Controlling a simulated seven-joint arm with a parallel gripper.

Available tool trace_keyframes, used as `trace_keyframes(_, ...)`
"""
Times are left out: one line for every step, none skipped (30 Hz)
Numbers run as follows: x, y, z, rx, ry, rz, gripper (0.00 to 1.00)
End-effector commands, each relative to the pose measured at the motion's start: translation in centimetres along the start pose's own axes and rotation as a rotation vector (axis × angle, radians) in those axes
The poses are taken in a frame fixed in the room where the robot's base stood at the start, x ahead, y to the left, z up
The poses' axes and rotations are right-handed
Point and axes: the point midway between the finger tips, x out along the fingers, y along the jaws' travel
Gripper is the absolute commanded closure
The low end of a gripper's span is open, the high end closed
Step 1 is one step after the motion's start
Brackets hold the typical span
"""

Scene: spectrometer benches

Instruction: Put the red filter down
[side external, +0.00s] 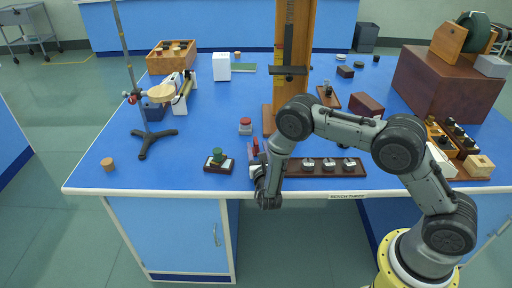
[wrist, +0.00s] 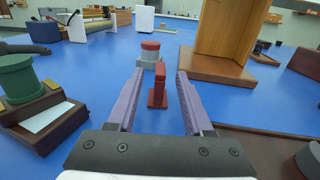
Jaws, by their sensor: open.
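The red filter (wrist: 158,87) is a small upright red plate on a dark red foot. In the wrist view it stands on the blue bench top, between the two purple fingers of my gripper (wrist: 158,77). The jaws are open, with a visible gap on each side of the filter. In the side view my gripper is low over the bench near its front edge, and the filter is a small red patch (side external: 255,146) partly hidden by the gripper.
A green-knobbed piece on a dark base (side external: 217,160) stands to the left. A tall wooden column (side external: 289,60) rises behind, slightly right. A dark rack with several round pieces (side external: 330,167) lies right along the front edge. Blue bench between filter and green-knobbed piece is clear.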

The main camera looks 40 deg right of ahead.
Motion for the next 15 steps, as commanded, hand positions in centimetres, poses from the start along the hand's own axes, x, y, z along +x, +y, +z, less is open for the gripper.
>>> trace_keyframes(0.2, 0.0, 0.0, -0.001, 0.001, 0.0, 0.49)
trace_keyframes(0.4, 0.0, 0.0, -0.001, 0.001, 0.0, 0.49)
trace_keyframes(0.7, 0.0, 0.0, -0.001, 0.001, 0.0, 0.49)
trace_keyframes(1.0, -0.1, 0.0, -0.001, 0.0, -0.001, 0.49)
trace_keyframes(1.3, -0.1, 0.0, 0.0, 0.0, -0.001, 0.49)
trace_keyframes(1.9, -0.1, 0.0, 0.0, -0.001, -0.002, 0.49)
trace_keyframes(2.5, -0.1, 0.0, 0.001, -0.001, -0.002, 0.49)
trace_keyframes(3.0, -0.1, 0.0, 0.0, 0.0, -0.002, 0.49)
trace_keyframes(3.6, -0.1, 0.0, 0.0, -0.001, -0.002, 0.49)
trace_keyframes(4.1, -0.1, 0.0, 0.0, -0.001, -0.002, 0.49)
trace_keyframes(4.6, -0.1, 0.0, 0.0, 0.0, -0.002, 0.49)
trace_keyframes(5.1, -0.1, 0.0, 0.0, 0.0, -0.001, 0.49)
trace_keyframes(5.5, -0.1, 0.0, -0.001, -0.001, -0.001, 0.49)
trace_keyframes(5.8, -0.1, 0.0, -0.001, 0.0, -0.001, 0.49)
trace_keyframes(6.1, -0.1, 0.0, -0.001, 0.001, -0.001, 0.49)
